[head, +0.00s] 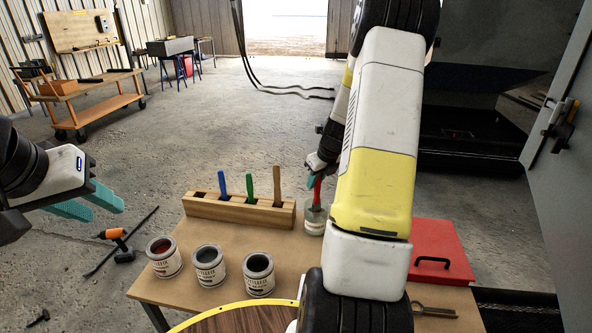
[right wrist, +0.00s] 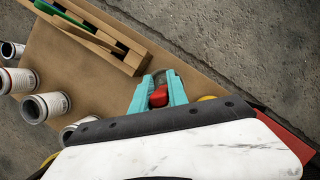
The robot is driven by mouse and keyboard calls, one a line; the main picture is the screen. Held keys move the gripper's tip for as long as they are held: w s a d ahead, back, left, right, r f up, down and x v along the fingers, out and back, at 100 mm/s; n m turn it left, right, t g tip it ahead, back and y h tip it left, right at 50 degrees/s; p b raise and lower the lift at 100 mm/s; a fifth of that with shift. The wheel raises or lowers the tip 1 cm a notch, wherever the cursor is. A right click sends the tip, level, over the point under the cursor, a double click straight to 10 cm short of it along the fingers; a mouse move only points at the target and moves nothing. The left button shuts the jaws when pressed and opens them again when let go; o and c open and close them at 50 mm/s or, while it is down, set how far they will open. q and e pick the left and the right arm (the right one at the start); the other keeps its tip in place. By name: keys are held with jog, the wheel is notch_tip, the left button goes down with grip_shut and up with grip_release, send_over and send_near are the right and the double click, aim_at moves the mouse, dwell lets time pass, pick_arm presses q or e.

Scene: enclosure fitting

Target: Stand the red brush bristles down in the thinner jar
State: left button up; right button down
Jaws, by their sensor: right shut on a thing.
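The red brush (head: 317,190) is upright, with its lower end at the mouth of the glass thinner jar (head: 315,224) and seemingly inside it. I cannot tell whether it touches the bottom. My right gripper (head: 315,177) is shut on the red brush from above, just over the jar. In the right wrist view, its teal fingers (right wrist: 158,93) close on the brush's red handle end (right wrist: 159,97). My left gripper (head: 106,211) is open and empty, away to the left of the table.
A wooden brush rack (head: 236,211) holds blue, green and tan-handled brushes left of the jar. Three paint cans (head: 208,266) stand at the front of the table (head: 292,258). A red box (head: 440,240) with a black handle is at the right.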

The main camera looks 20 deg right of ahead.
jog(key=c, duration=1.2)
grip_release()
jog(key=v, duration=0.7)
jog(key=shift+s+r, duration=0.2)
jog(key=shift+r, duration=0.1)
